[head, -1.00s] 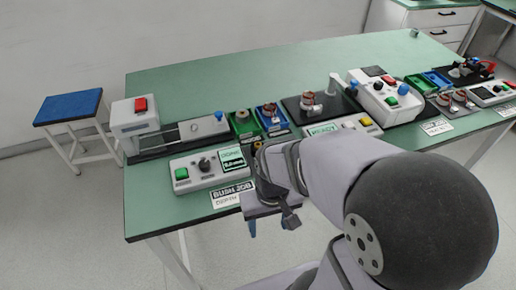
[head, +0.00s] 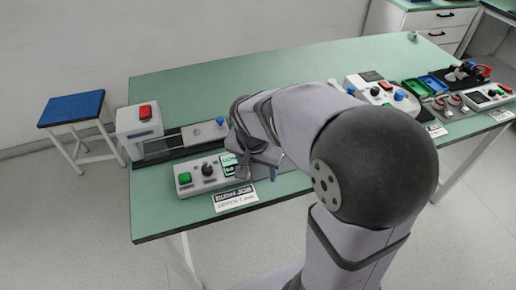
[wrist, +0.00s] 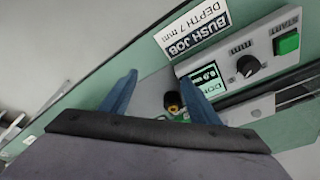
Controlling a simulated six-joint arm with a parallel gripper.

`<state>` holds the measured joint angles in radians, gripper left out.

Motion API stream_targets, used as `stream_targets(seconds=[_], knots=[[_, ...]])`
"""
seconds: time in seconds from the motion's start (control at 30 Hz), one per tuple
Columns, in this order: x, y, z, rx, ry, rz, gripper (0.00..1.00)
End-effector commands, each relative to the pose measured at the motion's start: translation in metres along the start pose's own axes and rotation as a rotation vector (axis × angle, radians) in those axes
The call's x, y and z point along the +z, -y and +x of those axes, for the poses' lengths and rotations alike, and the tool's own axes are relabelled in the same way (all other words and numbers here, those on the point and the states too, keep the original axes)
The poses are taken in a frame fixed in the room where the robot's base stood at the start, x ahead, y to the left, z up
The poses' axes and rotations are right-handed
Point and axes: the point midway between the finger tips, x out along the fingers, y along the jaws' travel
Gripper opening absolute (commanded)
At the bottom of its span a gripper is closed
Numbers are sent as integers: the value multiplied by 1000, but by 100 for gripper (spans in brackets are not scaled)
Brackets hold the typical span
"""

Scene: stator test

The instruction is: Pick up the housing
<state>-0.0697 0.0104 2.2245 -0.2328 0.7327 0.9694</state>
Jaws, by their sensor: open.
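No part can be surely identified as the housing. In the wrist view, a small brass-and-dark round part (wrist: 173,101) shows between the fingers, beside a bit of green (wrist: 182,117); I cannot tell whether it is the housing or another part. My gripper (wrist: 160,80) is open, with its two blue fingers spread and apart from that part. In the head view my gripper (head: 258,170) is over the bench's front part, near the right end of the control box. My arm hides the bins and parts behind it.
The control box (head: 205,175) with green button, knob and display stands at the front left, with a BUSH JOB label (head: 236,197) before it. A press-like unit with a red button (head: 146,112) is behind it. The bench's back is clear.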

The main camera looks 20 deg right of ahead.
Motion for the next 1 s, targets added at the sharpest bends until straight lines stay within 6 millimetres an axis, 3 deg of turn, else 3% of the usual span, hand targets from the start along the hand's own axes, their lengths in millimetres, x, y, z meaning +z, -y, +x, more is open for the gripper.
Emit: stream_targets(seconds=[0.1, 0.3, 1.0], knots=[[-37, 23, -11, 14, -75, -15, 56], [-65, 41, -14, 20, -145, -26, 56], [-70, 41, 16, 22, -149, -26, 56]])
